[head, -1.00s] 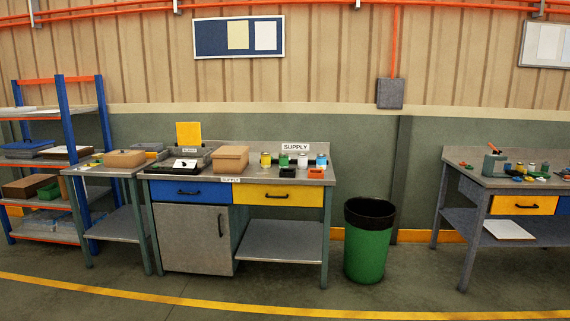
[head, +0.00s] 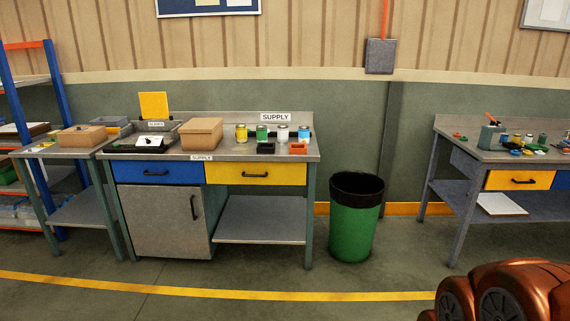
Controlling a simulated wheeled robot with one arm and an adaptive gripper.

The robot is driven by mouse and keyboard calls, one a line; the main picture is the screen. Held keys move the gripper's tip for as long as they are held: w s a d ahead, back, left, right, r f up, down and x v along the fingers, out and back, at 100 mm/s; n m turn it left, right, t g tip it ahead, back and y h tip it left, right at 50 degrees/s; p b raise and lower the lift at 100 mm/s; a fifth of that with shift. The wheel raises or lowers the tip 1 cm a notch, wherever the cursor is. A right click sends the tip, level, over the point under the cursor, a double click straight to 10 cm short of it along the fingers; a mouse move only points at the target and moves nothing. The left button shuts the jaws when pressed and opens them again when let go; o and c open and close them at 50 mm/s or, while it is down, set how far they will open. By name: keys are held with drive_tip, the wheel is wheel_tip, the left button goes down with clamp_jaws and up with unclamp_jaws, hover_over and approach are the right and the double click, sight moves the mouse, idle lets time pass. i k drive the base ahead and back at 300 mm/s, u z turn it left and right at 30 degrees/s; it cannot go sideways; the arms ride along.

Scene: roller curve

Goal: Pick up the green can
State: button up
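The green can (head: 262,133) stands upright on the supply bench (head: 225,158), toward its back right. It is in a row with a yellow can (head: 241,133) on its left, and a white can (head: 283,133) and a blue can (head: 304,133) on its right. A small black bin (head: 266,148) sits in front of the green can. My gripper is not in view. A copper-brown part of my own arm shows at the lower right, well away from the bench.
An orange-red bin (head: 298,148) and a cardboard box (head: 201,133) share the bench top. A green waste bin (head: 355,217) stands right of the bench. Another workbench (head: 475,155) with loose parts is at the right. The floor before the supply bench is clear.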

sight(261, 131)
drive_tip(key=u, duration=0.2)
drive_tip(key=i, duration=1.7)
drive_tip(key=u, duration=0.7)
drive_tip(key=i, duration=2.45)
drive_tip(key=u, duration=0.35)
